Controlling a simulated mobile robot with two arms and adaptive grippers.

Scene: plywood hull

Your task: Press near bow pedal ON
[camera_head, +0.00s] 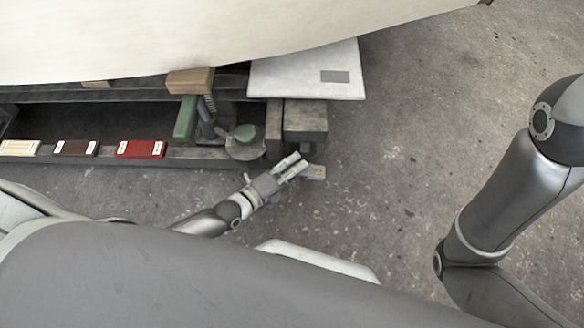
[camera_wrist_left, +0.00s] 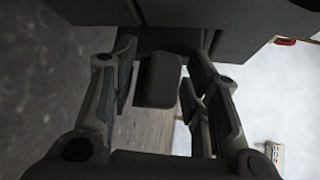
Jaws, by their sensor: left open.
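My left gripper (camera_head: 297,164) reaches in low from the left in the head view, with its fingers apart and nothing visibly held. Beside its fingertips, a small grey piece with a yellowish label (camera_head: 316,172) sits low over the floor. It may be the pedal, but its label is too small to read and its ON state cannot be told. In the wrist view the left gripper's fingers (camera_wrist_left: 160,62) stand apart, with a dark rounded slab (camera_wrist_left: 158,80) between them. I cannot tell whether they touch it. My right gripper is out of view.
A pale hull (camera_head: 200,35) overhangs the dark bench frame (camera_head: 190,158). A pale board (camera_head: 305,75) projects right. The concrete floor (camera_head: 420,130) is clear.

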